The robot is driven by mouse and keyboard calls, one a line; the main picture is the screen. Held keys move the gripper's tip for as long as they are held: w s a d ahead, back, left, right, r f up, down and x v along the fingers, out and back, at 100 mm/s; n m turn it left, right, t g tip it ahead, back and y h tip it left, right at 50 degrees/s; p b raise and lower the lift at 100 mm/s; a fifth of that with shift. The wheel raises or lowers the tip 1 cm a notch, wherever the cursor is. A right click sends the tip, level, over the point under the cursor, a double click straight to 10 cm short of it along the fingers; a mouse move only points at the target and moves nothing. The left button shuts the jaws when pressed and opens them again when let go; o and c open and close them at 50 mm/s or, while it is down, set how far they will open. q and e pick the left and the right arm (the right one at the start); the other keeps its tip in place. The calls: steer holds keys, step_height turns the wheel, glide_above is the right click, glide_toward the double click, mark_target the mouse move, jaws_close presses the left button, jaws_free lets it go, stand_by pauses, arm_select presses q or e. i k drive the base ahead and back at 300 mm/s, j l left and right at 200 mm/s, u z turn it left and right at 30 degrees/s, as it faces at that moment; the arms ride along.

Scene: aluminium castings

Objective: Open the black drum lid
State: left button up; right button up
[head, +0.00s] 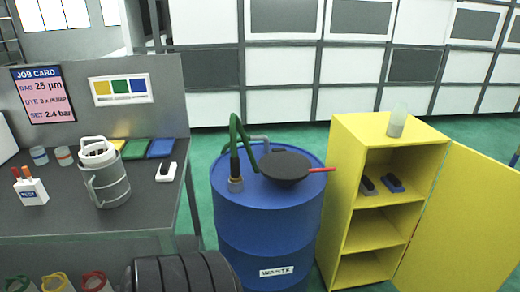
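A blue drum (268,218) labelled WASTE stands in the middle of the head view. On its top sits a black funnel-shaped part with a dark round lid (285,164). The lid appears to lie flat over it, so it looks closed. A red handle (321,169) sticks out from the lid to the right. Neither of my grippers shows in this view, and nothing touches the lid or handle.
A green hose (236,140) arches beside the lid on the drum's left. A yellow cabinet (360,150) with its door open stands right of the drum. A grey bench (140,215) with a metal canister (106,180) is at left. Green floor shows behind the drum.

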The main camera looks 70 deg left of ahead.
mark_target(287, 166)
steer(key=u, duration=1.75)
